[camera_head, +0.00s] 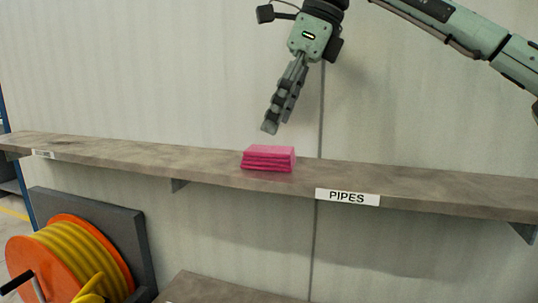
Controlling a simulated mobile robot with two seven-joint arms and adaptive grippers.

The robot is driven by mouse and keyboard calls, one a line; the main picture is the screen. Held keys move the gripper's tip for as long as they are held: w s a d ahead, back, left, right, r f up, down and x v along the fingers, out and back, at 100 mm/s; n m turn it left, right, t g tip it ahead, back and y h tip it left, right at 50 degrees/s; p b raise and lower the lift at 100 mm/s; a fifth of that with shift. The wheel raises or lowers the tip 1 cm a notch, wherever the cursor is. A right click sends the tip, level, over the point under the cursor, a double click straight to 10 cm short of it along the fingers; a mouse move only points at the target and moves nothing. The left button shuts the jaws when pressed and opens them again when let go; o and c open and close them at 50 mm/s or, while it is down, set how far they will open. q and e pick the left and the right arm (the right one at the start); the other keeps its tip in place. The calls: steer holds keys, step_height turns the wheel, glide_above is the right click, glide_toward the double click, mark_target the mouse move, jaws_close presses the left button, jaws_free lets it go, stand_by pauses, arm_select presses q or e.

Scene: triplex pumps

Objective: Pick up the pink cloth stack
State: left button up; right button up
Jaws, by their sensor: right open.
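The pink cloth stack (268,159) lies folded on a long grey-brown shelf (400,181), left of the "PIPES" label. My right gripper (270,128) is above the stack and apart from it, with its fingers pointing down and slightly left. The fingers are seen nearly edge-on, open, with nothing held between them. My left gripper is not in view.
A white "PIPES" label (347,197) is on the shelf's front edge. An orange reel with yellow hose (75,262) stands below at the left. Part of a lower surface (215,290) shows at the bottom. The shelf is clear on both sides of the stack.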

mark_target(266, 148)
steer(key=shift+a+f, duration=0.25)
steer(key=shift+f, duration=0.25)
steer(key=x, duration=0.3)
steer(key=shift+w+f, duration=0.3)
steer(key=shift+w, duration=0.05)
steer(key=shift+a+f, duration=0.25)
steer(key=shift+f, duration=0.15)
steer(key=shift+f, duration=0.25)
